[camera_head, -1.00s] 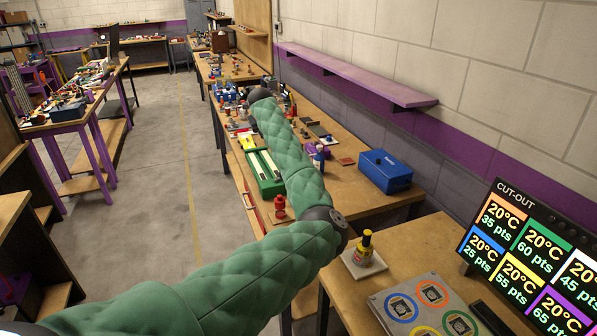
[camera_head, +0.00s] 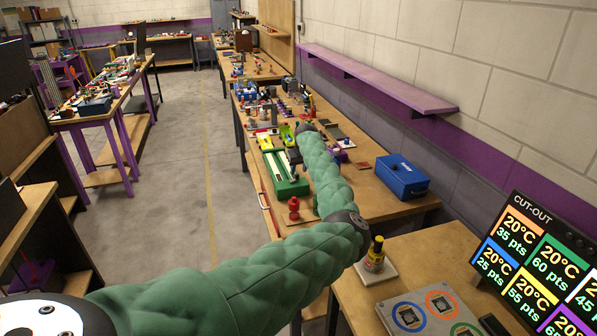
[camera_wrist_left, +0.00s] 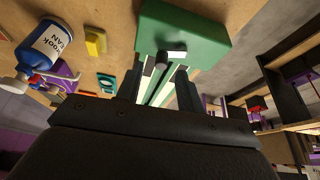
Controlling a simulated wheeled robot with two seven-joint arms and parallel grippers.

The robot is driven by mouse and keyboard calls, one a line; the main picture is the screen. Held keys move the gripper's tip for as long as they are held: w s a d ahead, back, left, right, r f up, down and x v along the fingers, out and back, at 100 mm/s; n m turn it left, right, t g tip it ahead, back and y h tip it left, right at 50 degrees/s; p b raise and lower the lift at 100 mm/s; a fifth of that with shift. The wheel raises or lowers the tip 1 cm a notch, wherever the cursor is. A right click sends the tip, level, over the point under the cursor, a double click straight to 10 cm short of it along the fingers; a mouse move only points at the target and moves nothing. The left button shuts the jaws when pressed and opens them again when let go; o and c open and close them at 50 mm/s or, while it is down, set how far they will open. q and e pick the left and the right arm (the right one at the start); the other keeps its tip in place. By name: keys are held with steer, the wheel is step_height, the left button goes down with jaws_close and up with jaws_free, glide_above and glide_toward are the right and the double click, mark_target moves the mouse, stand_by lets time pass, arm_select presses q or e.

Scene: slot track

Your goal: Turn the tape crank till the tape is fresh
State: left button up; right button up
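A green box with pale strips along its top (camera_head: 290,187) sits on the workbench; I take it for the tape device. In the left wrist view its green body (camera_wrist_left: 192,32) is just beyond my left gripper (camera_wrist_left: 160,84). The two dark fingers are apart, with the pale strips showing between them. A dark round knob with a white piece (camera_wrist_left: 162,60), possibly the crank, lies near the gap between the fingertips; I cannot tell if they touch it. In the head view the forearm hides part of the bench. My right gripper is not in view.
A white and blue bottle (camera_wrist_left: 50,45) and a yellow block (camera_wrist_left: 96,41) lie near the left gripper. A red piece (camera_head: 294,209) stands in front of the green box. A blue case (camera_head: 402,178) is to the right, below a purple shelf (camera_head: 375,80). The aisle is clear.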

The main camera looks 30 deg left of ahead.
mark_target(297, 174)
arm_select(q)
steer(key=shift+p+x, duration=0.3)
steer(key=shift+x, duration=0.7)
steer(key=shift+w+a+f, duration=0.1)
steer(key=shift+a+f, duration=0.15)
steer(key=shift+f, duration=0.3)
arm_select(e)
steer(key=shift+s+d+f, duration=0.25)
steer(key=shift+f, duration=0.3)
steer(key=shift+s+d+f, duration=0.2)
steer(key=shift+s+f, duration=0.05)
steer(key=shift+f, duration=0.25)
arm_select(q)
jaws_close()
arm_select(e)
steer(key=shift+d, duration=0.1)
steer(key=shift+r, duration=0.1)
arm_select(q)
steer(key=shift+r+p, duration=0.1)
steer(key=shift+p, duration=0.2)
